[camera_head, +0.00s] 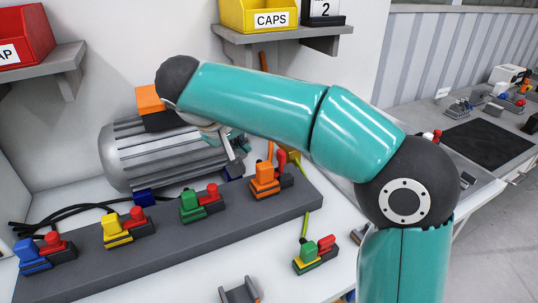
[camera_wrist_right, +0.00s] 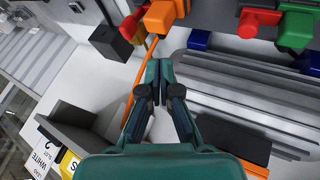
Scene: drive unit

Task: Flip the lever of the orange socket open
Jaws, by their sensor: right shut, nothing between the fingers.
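The orange socket (camera_head: 264,181) sits at the right end of the grey block row, with an orange cable rising behind it. A red lever-like part (camera_head: 281,158) stands upright beside its orange body. My left gripper is not in view.
Green (camera_head: 190,205), yellow (camera_head: 113,228) and blue (camera_head: 33,256) sockets line the grey base (camera_head: 165,244). A grey motor (camera_head: 140,155) with an orange box stands behind them. Another connector (camera_head: 309,257) lies on the white table. A shelf with a yellow bin (camera_head: 250,16) is above.

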